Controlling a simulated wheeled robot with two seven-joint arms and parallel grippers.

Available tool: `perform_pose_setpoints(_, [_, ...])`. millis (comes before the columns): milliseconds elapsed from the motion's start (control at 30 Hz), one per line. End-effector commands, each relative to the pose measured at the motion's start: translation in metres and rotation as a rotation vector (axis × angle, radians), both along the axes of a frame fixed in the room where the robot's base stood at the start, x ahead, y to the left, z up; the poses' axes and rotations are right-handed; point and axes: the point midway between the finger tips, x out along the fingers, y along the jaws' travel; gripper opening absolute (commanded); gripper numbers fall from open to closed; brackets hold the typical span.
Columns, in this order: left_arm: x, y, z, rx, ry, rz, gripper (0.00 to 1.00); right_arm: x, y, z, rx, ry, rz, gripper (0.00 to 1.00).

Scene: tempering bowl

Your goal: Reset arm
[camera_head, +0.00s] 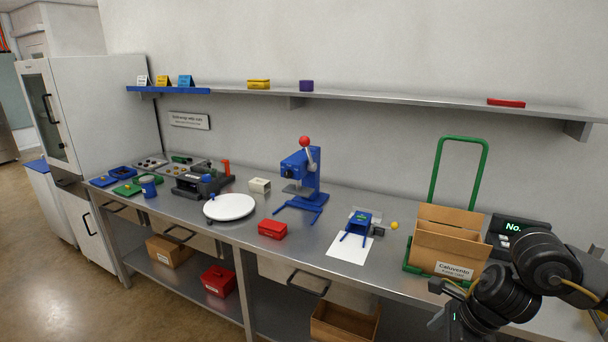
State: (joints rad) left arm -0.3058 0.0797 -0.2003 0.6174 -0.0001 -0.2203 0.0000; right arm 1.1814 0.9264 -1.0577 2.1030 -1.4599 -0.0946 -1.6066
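My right arm (545,262) comes in from the lower right, black and bent in front of the cardboard box. What may be its gripper (440,302) is at the arm's left end, small, dark and partly cut off by the lower picture edge. Its fingers cannot be made out, and I see nothing clearly held. My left arm and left gripper are not in view.
Leftward stand a blue press (313,175), a red box (272,229) and a white round plate (229,207). The counter's front strip is mostly clear.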

Motion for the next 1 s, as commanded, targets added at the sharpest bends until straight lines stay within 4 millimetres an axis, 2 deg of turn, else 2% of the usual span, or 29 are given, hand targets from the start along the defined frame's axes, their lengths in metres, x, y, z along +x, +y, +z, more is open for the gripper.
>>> perform_pose_setpoints(267, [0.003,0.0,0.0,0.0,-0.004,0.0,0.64,0.02,0.035,-0.018,0.16,0.086,-0.178,1.0])
perform_pose_setpoints(367, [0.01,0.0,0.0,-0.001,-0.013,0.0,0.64,0.03,0.05,-0.028,0.238,0.134,-0.273,1.0])
perform_pose_setpoints(500, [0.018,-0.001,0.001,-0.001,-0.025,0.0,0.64,0.048,0.075,-0.047,0.378,0.233,-0.455,1.0])
perform_pose_setpoints(667, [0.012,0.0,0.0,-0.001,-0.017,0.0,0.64,0.075,0.102,-0.085,0.572,0.404,-0.76,1.0])
perform_pose_setpoints(767, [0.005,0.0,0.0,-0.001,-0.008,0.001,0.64,0.092,0.113,-0.128,0.718,0.562,-1.042,1.0])
perform_pose_setpoints(867, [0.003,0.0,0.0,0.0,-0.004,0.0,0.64,0.1,0.111,-0.198,0.872,0.765,-1.431,1.0])
perform_pose_setpoints(900, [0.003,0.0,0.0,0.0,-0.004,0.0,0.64,0.097,0.105,-0.228,0.921,0.834,-1.586,1.0])
perform_pose_setpoints(967, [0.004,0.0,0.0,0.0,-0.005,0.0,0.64,0.088,0.095,-0.271,0.977,0.919,-1.798,1.0])
perform_pose_setpoints(1000, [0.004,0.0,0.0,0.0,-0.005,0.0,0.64,0.078,0.087,-0.299,1.002,0.967,-1.931,1.0])
